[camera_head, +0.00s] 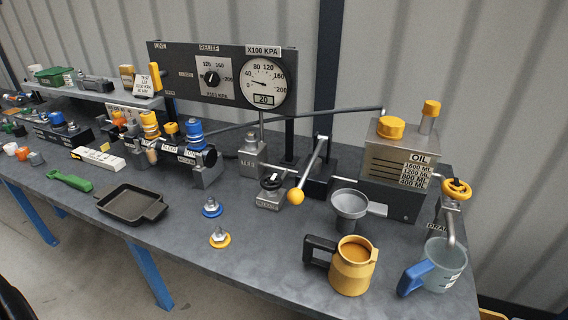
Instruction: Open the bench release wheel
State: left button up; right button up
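The release wheel is a small dark handwheel (271,181) on top of a grey block (269,200) near the middle of the bench. The block's front label is too small to read surely, but it looks like RELEASE. A pump lever with a yellow ball (296,196) stands just right of the block. From this picture I cannot tell how far the wheel is turned. Neither of my grippers shows in the head view.
A gauge panel (222,76) rises behind. Right are an oil tank (397,160), a yellow drain wheel (456,188), a funnel (350,203), a yellow jug (353,266) and a clear jug (443,266). Left are couplers (194,133) and a black tray (131,204). The front middle is fairly clear.

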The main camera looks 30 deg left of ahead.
aim_at(275, 182)
jog(key=u, duration=1.05)
